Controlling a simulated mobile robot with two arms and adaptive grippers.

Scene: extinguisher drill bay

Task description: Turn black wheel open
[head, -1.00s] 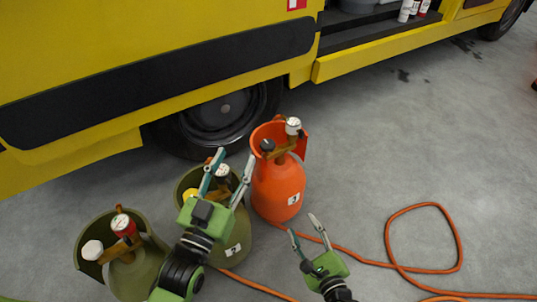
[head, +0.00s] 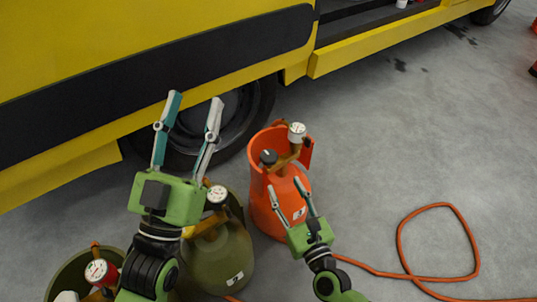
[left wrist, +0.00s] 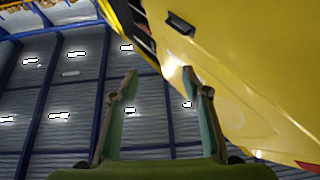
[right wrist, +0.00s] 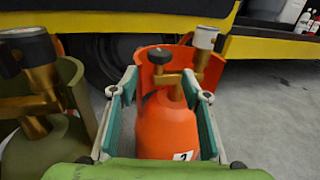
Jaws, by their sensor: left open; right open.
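The black wheel (head: 268,157) sits on the left side of the brass valve on the orange cylinder (head: 262,205); it also shows in the right wrist view (right wrist: 160,56). A white gauge (head: 297,131) is on the valve's other side. My right gripper (head: 285,184) is open in front of the orange cylinder, below the wheel and apart from it. In the right wrist view the cylinder appears between its fingers. My left gripper (head: 194,99) is open and empty, raised above the olive cylinder (head: 225,258), pointing toward the yellow vehicle.
The yellow vehicle (head: 230,65) with its tyre stands behind the cylinders. Another olive cylinder (head: 68,272) with a red-rimmed gauge is at lower left, partly cut off. An orange hose (head: 402,240) lies on the floor at right.

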